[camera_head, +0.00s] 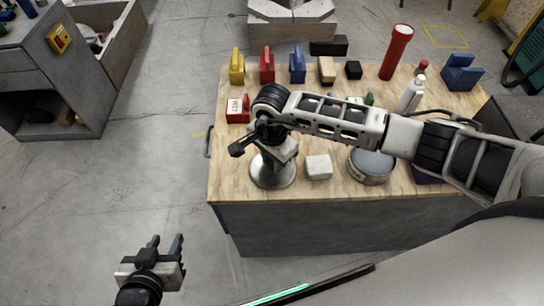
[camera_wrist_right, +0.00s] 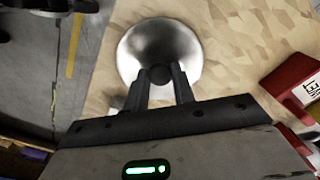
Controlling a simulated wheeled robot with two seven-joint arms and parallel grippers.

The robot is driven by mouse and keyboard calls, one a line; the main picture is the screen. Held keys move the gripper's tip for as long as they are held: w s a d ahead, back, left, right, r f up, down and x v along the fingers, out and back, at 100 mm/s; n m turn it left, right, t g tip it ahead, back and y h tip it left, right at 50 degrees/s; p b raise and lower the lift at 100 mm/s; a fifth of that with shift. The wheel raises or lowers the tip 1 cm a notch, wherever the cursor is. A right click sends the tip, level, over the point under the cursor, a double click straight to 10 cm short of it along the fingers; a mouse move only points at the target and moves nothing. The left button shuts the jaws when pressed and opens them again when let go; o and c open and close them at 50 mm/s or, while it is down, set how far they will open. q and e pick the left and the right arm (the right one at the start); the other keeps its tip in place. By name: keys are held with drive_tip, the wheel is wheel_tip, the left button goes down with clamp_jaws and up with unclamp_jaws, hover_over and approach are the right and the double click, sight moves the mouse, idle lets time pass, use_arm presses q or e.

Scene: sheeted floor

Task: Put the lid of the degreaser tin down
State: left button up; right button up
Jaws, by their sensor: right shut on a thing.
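The lid (camera_head: 273,176) is a shiny silver disc with a dark knob, at the front left of the wooden worktop. My right gripper (camera_head: 279,156) is above it, shut on the knob. In the right wrist view the lid (camera_wrist_right: 160,45) lies flat beyond the fingertips (camera_wrist_right: 160,82), which pinch the knob. I cannot tell whether the lid touches the worktop or hangs just above it. The degreaser tin (camera_head: 371,166) is a round grey tin to the right, without its lid. My left gripper (camera_head: 165,243) is open and empty, off to the left over the floor.
A white block (camera_head: 318,167) stands between lid and tin. A red labelled box (camera_head: 238,110) lies behind the lid. Coloured blocks and a red torch (camera_head: 397,52) line the back of the worktop (camera_head: 223,180). A white bottle (camera_head: 411,95) stands right, behind my arm.

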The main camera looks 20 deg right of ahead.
sight(272, 163)
drive_tip(key=shift+f+b, duration=0.25)
drive_tip(key=shift+b, duration=0.05)
drive_tip(key=o, duration=1)
drive_tip(key=shift+r, duration=0.15)
drive_tip(key=shift+c, duration=0.2)
drive_tip(key=shift+r+p, duration=0.15)
drive_tip(key=shift+p, duration=0.15)
wheel_tip(272, 163, up, 12)
drive_tip(key=b, duration=0.1)
